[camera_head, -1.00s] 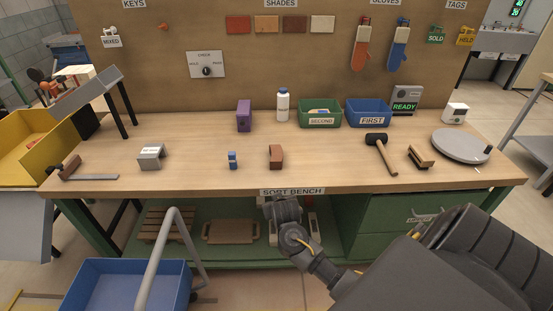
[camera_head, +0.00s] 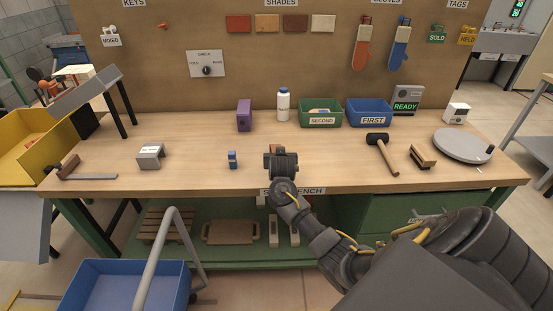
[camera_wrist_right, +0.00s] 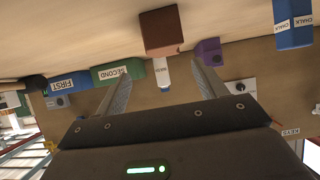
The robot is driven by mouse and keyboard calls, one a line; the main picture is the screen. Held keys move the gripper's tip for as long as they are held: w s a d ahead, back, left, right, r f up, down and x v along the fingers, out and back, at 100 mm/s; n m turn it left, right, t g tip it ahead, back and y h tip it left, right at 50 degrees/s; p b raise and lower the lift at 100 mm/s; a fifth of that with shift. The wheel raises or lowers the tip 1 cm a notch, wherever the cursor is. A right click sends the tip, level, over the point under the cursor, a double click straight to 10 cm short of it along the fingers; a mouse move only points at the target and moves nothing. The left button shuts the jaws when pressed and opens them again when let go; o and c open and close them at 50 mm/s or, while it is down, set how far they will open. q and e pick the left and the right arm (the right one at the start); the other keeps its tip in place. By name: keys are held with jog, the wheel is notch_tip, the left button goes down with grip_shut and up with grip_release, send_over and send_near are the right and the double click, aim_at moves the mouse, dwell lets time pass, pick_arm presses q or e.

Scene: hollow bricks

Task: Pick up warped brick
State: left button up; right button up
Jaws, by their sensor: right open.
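A reddish-brown brick (camera_wrist_right: 160,30) stands on the bench and shows ahead of my right fingertips in the right wrist view, in line with the gap between them. I cannot make out a warp in it. My right gripper (camera_wrist_right: 163,82) is open and empty, with a finger on each side of the gap. In the head view the right gripper (camera_head: 281,160) is at the front middle of the bench and hides most of the brick. My left gripper is not in view.
Behind are a purple block (camera_head: 244,115), a white bottle (camera_head: 283,105), a green bin (camera_head: 320,120) and a blue bin (camera_head: 369,113). A mallet (camera_head: 378,140) lies to the right. Bench between is clear.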

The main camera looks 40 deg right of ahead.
jog(key=shift+a+p+x, duration=0.1)
jog(key=shift+p+x, duration=0.05)
jog(key=shift+x, duration=1.45)
jog(key=shift+a+p+x, duration=0.15)
jog(key=shift+x, duration=1.45)
jog(key=shift+f, duration=0.15)
jog(key=c, duration=1.4)
jog(key=shift+o, duration=0.2)
jog(key=shift+w+r, duration=0.1)
jog(key=shift+r, duration=0.45)
jog(key=w+a+r, duration=0.3)
jog(key=a+r, duration=0.9)
jog(key=a, duration=0.1)
jog(key=shift+a, duration=0.35)
